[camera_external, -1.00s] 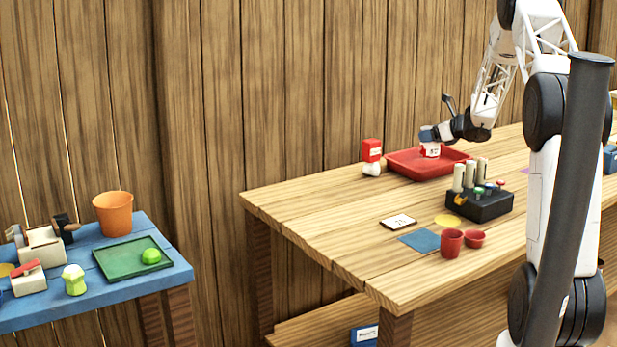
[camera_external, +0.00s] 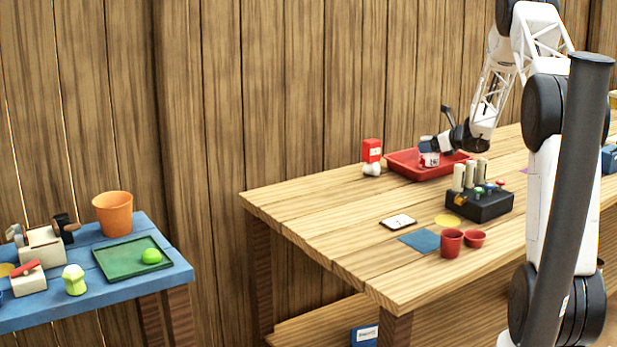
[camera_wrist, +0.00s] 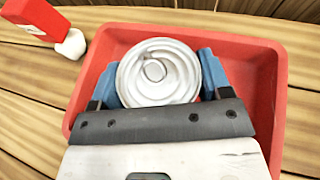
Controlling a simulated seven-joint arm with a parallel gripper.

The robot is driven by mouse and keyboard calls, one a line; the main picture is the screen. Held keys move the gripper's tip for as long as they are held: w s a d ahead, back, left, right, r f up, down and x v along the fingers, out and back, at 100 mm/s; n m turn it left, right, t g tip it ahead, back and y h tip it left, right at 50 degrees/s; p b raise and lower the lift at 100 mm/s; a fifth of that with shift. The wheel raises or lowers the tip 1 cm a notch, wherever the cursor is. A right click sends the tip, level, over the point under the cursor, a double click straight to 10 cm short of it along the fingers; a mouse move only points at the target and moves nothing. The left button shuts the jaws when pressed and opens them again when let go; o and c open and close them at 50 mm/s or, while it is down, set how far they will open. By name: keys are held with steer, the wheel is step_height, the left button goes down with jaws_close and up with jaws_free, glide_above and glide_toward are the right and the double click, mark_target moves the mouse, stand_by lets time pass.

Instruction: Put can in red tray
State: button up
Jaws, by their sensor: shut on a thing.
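The can shows its round silver lid in the wrist view (camera_wrist: 158,72); in the external view its white and red side (camera_external: 429,160) shows. My gripper (camera_external: 428,150) has its blue fingers on either side of the can and is shut on it. In the wrist view my gripper (camera_wrist: 160,80) is over the red tray (camera_wrist: 268,110), and the can lies within the tray's outline. The red tray also shows in the external view (camera_external: 403,165) on the wooden table. The can's underside is hidden, so I cannot tell whether it touches the tray floor.
A red and white box (camera_external: 372,150) and a white round object (camera_external: 371,169) stand just left of the tray. A black rack (camera_external: 480,206) with pale cylinders is in front of it. Two red cups (camera_external: 451,243) stand near the table's front edge. The left table corner is clear.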

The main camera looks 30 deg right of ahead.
steer(key=shift+f, duration=0.1)
steer(key=o, duration=1.1)
steer(key=shift+s+d+r, duration=0.1)
steer(key=shift+s+r, duration=0.05)
steer(key=shift+r, duration=0.05)
steer(key=v, duration=1.1)
steer(key=shift+s+r, duration=0.1)
steer(key=shift+s, duration=0.25)
